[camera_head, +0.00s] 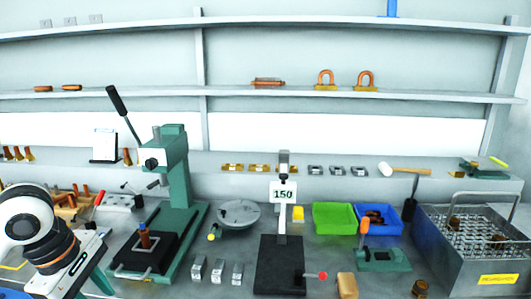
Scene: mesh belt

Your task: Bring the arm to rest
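My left arm (45,240) comes in at the lower left corner, white and black with an orange-brown ring. A pale block with dark markings (78,268) at its lower end looks like part of the hand. Its fingertips cannot be made out, so I cannot tell whether it is open or shut or holds anything. The arm is close to the left side of the green press (173,165). My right arm and gripper are not in view.
The bench holds a black stand marked 150 (283,191), a round grey plate (238,214), green (335,204) and blue (398,222) trays, and a metal mesh basket (440,262) at right. Several small metal blocks lie in front. Shelves (300,95) run along the wall.

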